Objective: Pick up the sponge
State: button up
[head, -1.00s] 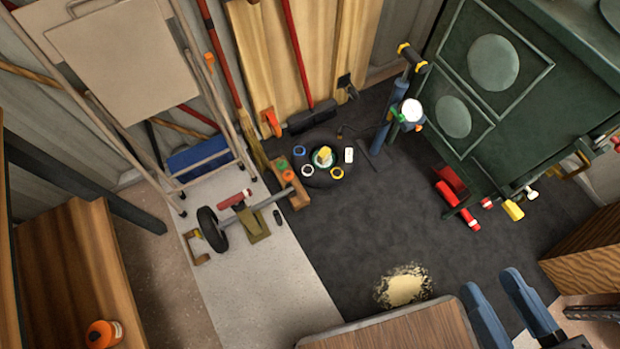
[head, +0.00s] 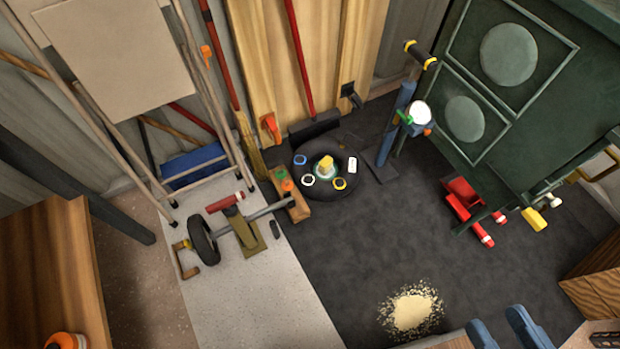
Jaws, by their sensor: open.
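A small yellow block (head: 326,163), which looks like the sponge, sits at the middle of the black tire (head: 322,193) lying flat on the dark floor. It rests on a small round green-and-white item (head: 325,173); at this size I cannot tell what that is. My gripper is not in view.
Several small ring-like items and a white item (head: 352,165) sit around the block on the tire. A wooden block (head: 291,201) and a wheel on an axle (head: 203,240) lie to the left. A blue stand (head: 398,125) and green cabinet (head: 500,90) are right. Dark floor in front is mostly clear, with a sandy patch (head: 411,312).

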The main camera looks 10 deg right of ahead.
aim_at(327, 164)
jog(key=i+l+u, duration=0.15)
jog(key=i+u, duration=0.2)
jog(key=i, duration=0.15)
jog(key=i+l+u, duration=0.3)
jog(key=i, duration=0.15)
jog(key=i+l+u, duration=0.35)
jog(key=i, duration=0.1)
